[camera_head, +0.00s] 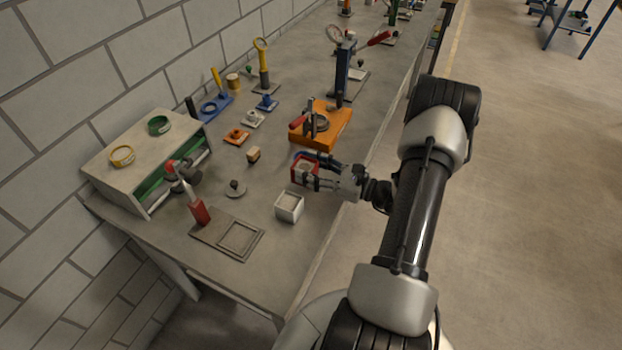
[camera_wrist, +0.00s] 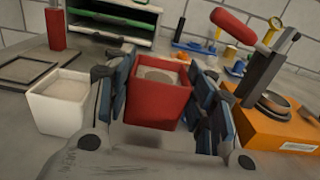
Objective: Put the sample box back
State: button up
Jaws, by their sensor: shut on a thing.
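A small red box (camera_wrist: 157,105), open at the top with pale grey material inside, sits between the fingers of my gripper (camera_wrist: 160,112) in the wrist view. My gripper is shut on it. In the head view, the red box (camera_head: 304,169) and my gripper (camera_head: 310,172) are over the right part of the bench. A white box (camera_head: 289,207) with similar pale filling stands on the bench just in front; it also shows left of the red box in the wrist view (camera_wrist: 62,105). A flat grey plate with a square frame (camera_head: 227,234) lies near the bench's front end. I cannot tell whether the red box touches the bench.
An orange fixture (camera_head: 333,126) with a red-handled clamp stands just behind my gripper. A beige cabinet (camera_head: 115,150) stands by the wall, with a red-handled toggle clamp (camera_head: 200,213) in front. Small parts lie mid-bench. Bare bench (camera_head: 265,262) shows at the front.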

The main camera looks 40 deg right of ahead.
jog(key=shift+f+b, duration=0.45)
jog(key=shift+f, duration=1.35)
jog(key=shift+f, duration=0.15)
jog(key=o, duration=1.3)
jog(key=shift+o, duration=0.2)
jog(key=shift+r, duration=0.2)
jog(key=p+v, duration=0.1)
jog(key=v, duration=1.1)
jog(key=shift+f, duration=0.1)
